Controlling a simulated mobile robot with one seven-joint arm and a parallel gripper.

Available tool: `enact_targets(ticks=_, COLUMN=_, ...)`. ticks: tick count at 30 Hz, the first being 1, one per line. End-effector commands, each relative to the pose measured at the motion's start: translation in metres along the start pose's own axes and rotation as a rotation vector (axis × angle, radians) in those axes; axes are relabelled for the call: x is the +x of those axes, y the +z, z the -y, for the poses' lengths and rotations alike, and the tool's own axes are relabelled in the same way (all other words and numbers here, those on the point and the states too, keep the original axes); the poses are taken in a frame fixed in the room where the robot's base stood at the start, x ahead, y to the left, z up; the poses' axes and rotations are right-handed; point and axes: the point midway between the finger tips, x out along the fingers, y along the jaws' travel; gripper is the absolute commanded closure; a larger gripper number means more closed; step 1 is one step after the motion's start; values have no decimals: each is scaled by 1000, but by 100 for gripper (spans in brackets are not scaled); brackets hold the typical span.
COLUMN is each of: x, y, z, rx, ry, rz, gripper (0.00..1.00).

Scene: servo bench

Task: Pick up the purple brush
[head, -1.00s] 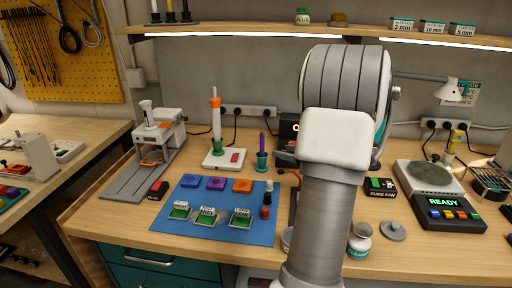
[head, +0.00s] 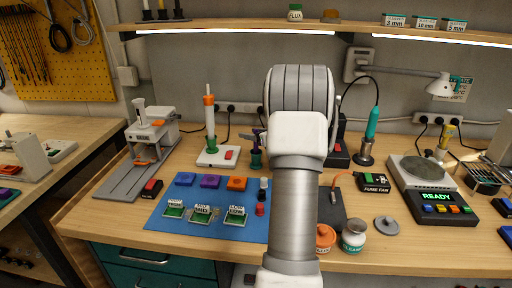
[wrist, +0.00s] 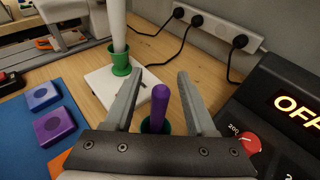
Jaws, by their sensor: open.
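The purple brush (wrist: 160,108) stands upright in a small green holder (head: 256,160), with its purple handle up. In the wrist view, my gripper (wrist: 159,76) is open, with one finger on each side of the handle and a visible gap on both sides. My gripper's palm hides much of the holder in the wrist view. In the head view, my arm and gripper are at the brush's right and top, and little of the purple handle shows.
A white stand with an upright rod (head: 209,130) is just left of the brush. A dark station with a red knob (wrist: 249,142) is at its right. A blue mat (head: 165,228) with coloured blocks and small boards lies in front. A power strip (wrist: 217,25) is behind.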

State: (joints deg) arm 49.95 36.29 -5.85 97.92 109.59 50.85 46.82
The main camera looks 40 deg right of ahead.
Motion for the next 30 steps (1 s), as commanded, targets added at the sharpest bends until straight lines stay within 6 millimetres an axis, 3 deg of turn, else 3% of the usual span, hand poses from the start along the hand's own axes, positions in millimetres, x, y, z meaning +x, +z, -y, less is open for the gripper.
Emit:
enact_targets(ticks=8, x=5, y=1, z=0, rx=0, ry=-1, rz=1, gripper=44)
enact_targets(ticks=18, x=4, y=0, z=0, rx=-1, ry=-1, rz=1, gripper=100)
enact_targets(ticks=30, x=4, y=3, z=0, rx=-1, ry=-1, rz=1, gripper=100)
